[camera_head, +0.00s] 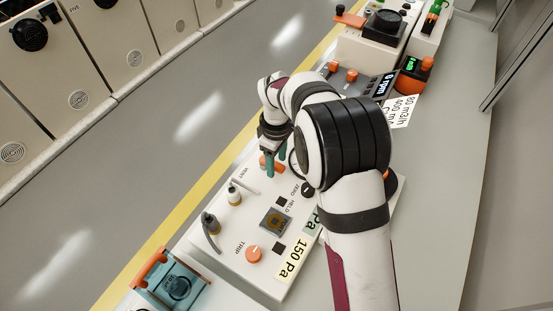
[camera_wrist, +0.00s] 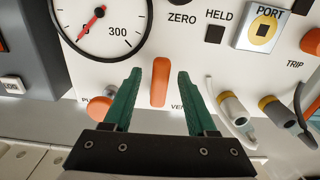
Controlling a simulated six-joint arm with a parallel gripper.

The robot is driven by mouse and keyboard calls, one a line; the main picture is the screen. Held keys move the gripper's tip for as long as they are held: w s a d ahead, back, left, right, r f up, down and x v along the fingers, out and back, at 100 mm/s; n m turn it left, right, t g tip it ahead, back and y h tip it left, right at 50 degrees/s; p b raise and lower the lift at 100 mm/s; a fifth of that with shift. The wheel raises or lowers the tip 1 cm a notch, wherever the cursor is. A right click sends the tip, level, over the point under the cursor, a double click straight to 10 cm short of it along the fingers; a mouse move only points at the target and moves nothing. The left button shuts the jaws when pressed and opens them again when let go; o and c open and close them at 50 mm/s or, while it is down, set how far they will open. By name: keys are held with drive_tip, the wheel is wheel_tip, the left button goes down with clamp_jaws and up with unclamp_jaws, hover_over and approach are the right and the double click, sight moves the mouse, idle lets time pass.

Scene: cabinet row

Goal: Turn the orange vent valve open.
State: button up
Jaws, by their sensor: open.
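The orange vent valve (camera_wrist: 160,83) is a lever on the white panel, above the partly hidden "VENT" label in the wrist view. It stands upright in that picture. My gripper (camera_wrist: 159,80) is open, with one green finger on each side of the lever and a gap on both sides. In the head view my gripper (camera_head: 276,165) is over the panel near the "VENT" label. The orange valve (camera_head: 265,162) shows only in part there, behind the fingers.
A gauge (camera_wrist: 101,22) with a red needle sits above left of the lever. An orange knob (camera_wrist: 100,108) is left of the left finger. Hose fittings (camera_wrist: 233,108) stick out at right. A teal device (camera_head: 172,284) stands beyond the panel's lower left.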

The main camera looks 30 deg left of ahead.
sight(277, 164)
wheel_tip(277, 164, up, 16)
idle(0.3)
drive_tip(key=shift+f, duration=0.1)
drive_tip(key=s+d+r+m, duration=0.1)
drive_tip(key=d+r+m, duration=0.1)
drive_tip(key=d+m, duration=0.35)
drive_tip(key=s+d+r+m, duration=0.2)
drive_tip(key=d+m, duration=0.1)
drive_tip(key=d, duration=0.6)
drive_tip(key=s+d+f+m+y, duration=0.1)
drive_tip(key=s+d+f+m, duration=0.1)
drive_tip(key=s+d+m, duration=0.5)
drive_tip(key=s+d+f+m, duration=0.3)
drive_tip(key=s+d+m, duration=0.5)
drive_tip(key=s, duration=0.3)
drive_tip(key=shift+f+y, duration=0.15)
drive_tip(key=shift+y, duration=0.25)
drive_tip(key=shift+s, duration=0.1)
